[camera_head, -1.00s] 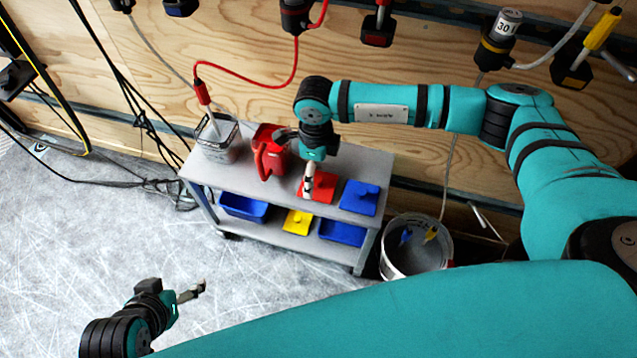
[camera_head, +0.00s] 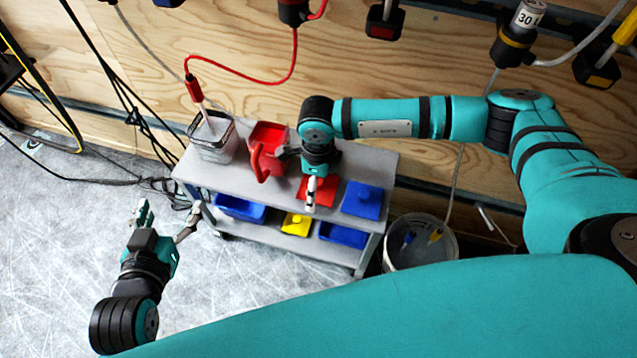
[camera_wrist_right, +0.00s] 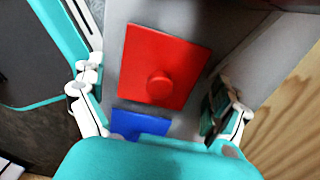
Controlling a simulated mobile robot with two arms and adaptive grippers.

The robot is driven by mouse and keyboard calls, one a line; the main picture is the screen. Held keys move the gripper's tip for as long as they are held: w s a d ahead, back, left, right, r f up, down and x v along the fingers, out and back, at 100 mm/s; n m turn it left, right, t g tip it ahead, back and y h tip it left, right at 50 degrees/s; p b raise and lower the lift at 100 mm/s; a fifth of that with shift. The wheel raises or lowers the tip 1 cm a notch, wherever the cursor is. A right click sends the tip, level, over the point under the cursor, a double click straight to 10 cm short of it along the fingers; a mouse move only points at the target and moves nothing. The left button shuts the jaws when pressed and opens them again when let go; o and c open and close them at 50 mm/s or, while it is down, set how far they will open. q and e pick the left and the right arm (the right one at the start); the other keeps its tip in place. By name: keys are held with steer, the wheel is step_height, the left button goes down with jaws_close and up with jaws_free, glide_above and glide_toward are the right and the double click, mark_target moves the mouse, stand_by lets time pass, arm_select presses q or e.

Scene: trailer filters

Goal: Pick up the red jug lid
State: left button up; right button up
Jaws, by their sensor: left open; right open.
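The red jug lid (camera_head: 326,191) is a flat red square that lies on the top shelf of the grey cart. In the right wrist view the lid (camera_wrist_right: 165,62) shows a round knob and lies between the spread fingers. My right gripper (camera_head: 312,190) points down over the lid and hides part of it. It is open and empty in the right wrist view (camera_wrist_right: 160,105). My left gripper (camera_head: 168,222) is open and empty, over the floor left of the cart. The red jug (camera_head: 268,150) stands open on the cart, left of the lid.
A blue lid (camera_head: 362,199) lies right of the red one on the grey cart (camera_head: 385,165). A clear container (camera_head: 212,140) with a red-hosed tube stands at the cart's left end. The lower shelf holds blue items and a yellow lid (camera_head: 296,224). A bucket (camera_head: 420,243) stands to the right.

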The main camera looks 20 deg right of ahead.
steer(key=c, duration=1)
steer(key=shift+r, duration=0.1)
